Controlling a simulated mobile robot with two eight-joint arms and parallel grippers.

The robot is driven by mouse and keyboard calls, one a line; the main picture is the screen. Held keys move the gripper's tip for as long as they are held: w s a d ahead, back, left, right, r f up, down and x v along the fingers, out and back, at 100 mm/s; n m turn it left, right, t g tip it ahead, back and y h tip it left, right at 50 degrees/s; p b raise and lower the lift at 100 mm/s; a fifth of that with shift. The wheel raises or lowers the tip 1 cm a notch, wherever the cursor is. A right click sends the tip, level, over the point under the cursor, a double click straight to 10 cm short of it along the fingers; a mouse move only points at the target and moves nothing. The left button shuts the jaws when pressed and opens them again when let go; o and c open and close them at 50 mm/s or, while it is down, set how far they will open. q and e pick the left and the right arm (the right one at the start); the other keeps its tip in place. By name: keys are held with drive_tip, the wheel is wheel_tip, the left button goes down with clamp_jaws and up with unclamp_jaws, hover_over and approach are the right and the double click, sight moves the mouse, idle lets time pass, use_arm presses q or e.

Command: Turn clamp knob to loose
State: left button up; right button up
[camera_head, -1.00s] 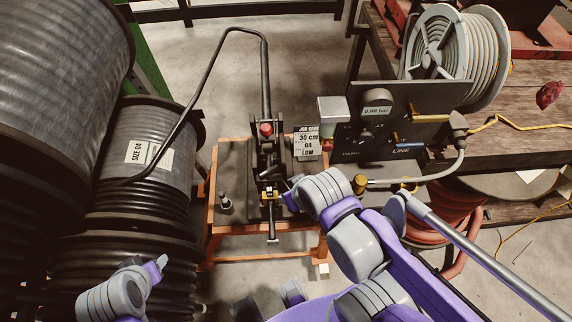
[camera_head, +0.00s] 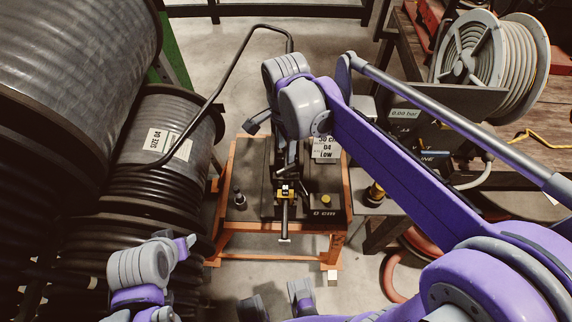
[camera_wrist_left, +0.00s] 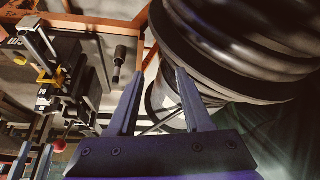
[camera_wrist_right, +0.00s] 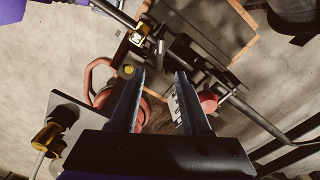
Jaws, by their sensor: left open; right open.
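The crimper (camera_head: 268,205) stands on an orange frame. A yellow clamp piece (camera_head: 286,192) with a dark bar sits at its front; it also shows in the right wrist view (camera_wrist_right: 140,35) and left wrist view (camera_wrist_left: 48,77). A red round knob (camera_wrist_right: 208,100) is beside the right finger in the right wrist view; my arm hides it in the head view. I cannot tell which part is the clamp knob. My right gripper (camera_wrist_right: 161,75) is open and empty above the crimper. My left gripper (camera_wrist_left: 165,72) is open and empty, near the hose reels.
Large hose reels (camera_head: 155,120) fill the left side. A wooden bench (camera_head: 540,125) with a grey reel (camera_head: 480,55) is at the right.

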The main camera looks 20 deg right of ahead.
sight(286, 168)
wheel_tip(286, 168, down, 9)
drive_tip(key=shift+b, duration=0.35)
clamp_jaws()
